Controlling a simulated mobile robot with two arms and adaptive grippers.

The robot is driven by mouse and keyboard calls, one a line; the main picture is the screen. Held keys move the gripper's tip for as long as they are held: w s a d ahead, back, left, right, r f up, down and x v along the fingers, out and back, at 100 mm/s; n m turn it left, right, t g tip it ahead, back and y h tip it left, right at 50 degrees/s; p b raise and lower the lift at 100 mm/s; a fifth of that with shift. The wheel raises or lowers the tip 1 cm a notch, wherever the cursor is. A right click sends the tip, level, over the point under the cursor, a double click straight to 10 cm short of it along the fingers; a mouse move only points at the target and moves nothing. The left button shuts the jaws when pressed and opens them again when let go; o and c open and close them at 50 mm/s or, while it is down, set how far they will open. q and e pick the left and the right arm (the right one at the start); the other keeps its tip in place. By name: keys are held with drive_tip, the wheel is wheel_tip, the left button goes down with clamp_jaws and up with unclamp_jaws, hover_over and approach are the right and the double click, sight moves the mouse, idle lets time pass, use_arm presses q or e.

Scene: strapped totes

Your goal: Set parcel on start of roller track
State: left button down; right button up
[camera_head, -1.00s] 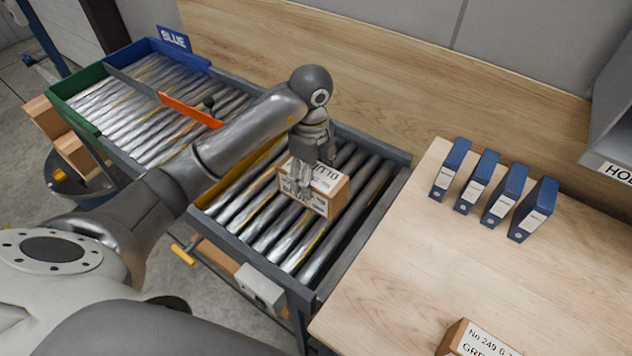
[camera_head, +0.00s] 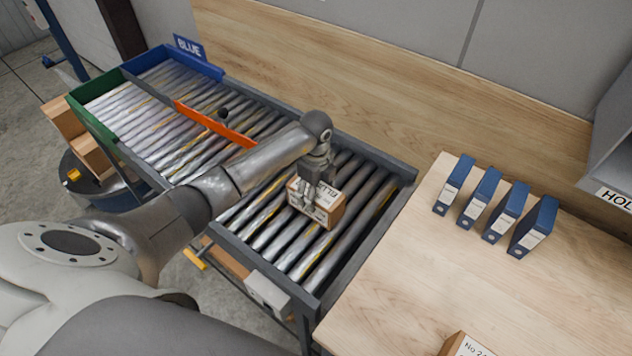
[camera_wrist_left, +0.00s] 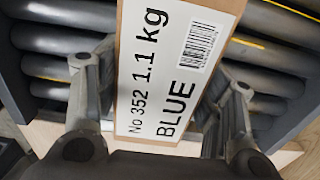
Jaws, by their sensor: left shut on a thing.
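A brown parcel (camera_head: 325,211) with a white label is on or just above the rollers at the near end of the roller track (camera_head: 318,290). In the left wrist view the parcel (camera_wrist_left: 165,75) shows its label, "No 352 1.1 kg BLUE". My left gripper (camera_head: 309,203) comes down from above and is shut on this parcel, with a finger on each side. I cannot tell whether the parcel's underside touches the rollers. My right gripper is not in view.
An orange diverter bar (camera_head: 214,125) crosses the track further up. Green (camera_head: 92,118) and blue (camera_head: 190,62) ends close its far lanes. The wooden table (camera_head: 420,270) to the right holds several blue binders (camera_head: 505,211) and another parcel (camera_head: 462,345).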

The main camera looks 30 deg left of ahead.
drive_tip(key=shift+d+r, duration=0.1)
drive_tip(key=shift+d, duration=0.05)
use_arm(q)
drive_tip(key=shift+f, duration=0.15)
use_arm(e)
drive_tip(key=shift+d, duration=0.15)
use_arm(q)
drive_tip(key=shift+c, duration=1.8)
unclamp_jaws()
drive_tip(key=shift+s, duration=0.1)
drive_tip(key=shift+r+b, duration=0.4)
drive_tip(key=shift+r, duration=0.15)
wheel_tip(320, 180, up, 10)
drive_tip(key=b, duration=0.3)
drive_tip(key=shift+r+b, duration=0.2)
drive_tip(key=shift+b, duration=0.2)
drive_tip(key=shift+r, duration=0.35)
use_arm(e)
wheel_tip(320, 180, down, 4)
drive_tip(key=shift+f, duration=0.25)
